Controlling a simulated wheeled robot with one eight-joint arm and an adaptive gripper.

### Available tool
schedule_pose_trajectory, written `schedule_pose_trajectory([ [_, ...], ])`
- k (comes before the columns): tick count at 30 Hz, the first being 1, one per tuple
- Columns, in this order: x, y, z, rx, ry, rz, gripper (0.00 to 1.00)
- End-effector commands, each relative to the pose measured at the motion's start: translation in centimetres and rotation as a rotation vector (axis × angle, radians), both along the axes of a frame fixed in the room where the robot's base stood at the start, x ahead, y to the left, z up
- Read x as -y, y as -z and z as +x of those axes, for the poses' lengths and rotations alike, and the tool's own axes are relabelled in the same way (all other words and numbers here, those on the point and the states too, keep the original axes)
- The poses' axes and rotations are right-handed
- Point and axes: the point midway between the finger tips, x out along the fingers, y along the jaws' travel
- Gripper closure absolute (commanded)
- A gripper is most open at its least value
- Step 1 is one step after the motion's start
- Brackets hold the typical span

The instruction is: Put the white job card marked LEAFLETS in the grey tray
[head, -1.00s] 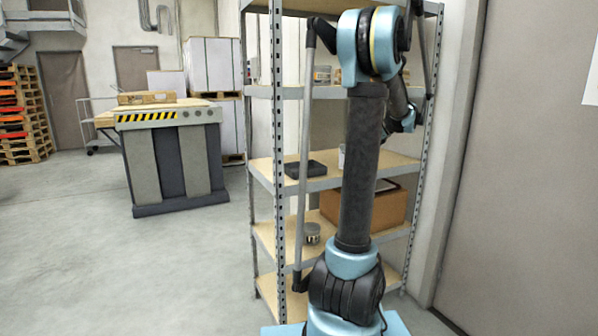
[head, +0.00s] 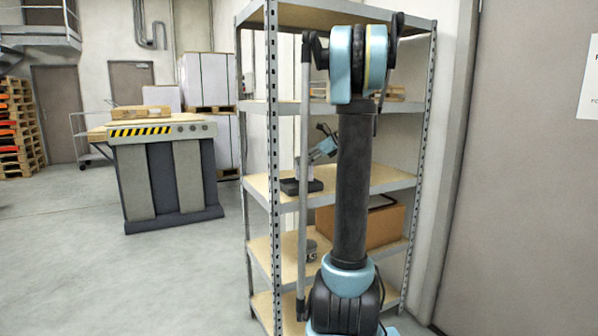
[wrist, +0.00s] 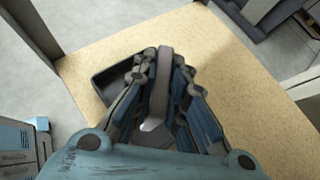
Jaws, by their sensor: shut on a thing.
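My gripper (wrist: 163,68) is shut on a slim, dark grey, bar-like thing (wrist: 163,90) with a pale, whitish lower end. It shows no readable marking, and I cannot tell whether it is the LEAFLETS card. The dark grey tray (wrist: 109,80) lies on the shelf to the left of the fingers in the wrist view, partly hidden by them. I cannot tell whether the held thing touches the tray.
The middle shelf board (wrist: 235,90) is bare to the right of the fingers. Rack posts (head: 272,150) and the shelf above bound the space. A cardboard box (head: 385,225) and a small round tin (head: 310,250) stand on the shelf below. A striped-edge bench (head: 165,170) stands at left.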

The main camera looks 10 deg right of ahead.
Motion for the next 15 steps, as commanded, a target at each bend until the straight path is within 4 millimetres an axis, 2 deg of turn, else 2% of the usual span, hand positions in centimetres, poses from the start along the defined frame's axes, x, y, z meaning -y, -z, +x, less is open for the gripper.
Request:
schedule_pose_trajectory([
  [9,-2.0,0.0,1.0,-0.001,-0.001,0.0,1.0],
  [15,-1.9,2.7,1.0,0.0,0.001,0.0,1.0],
])
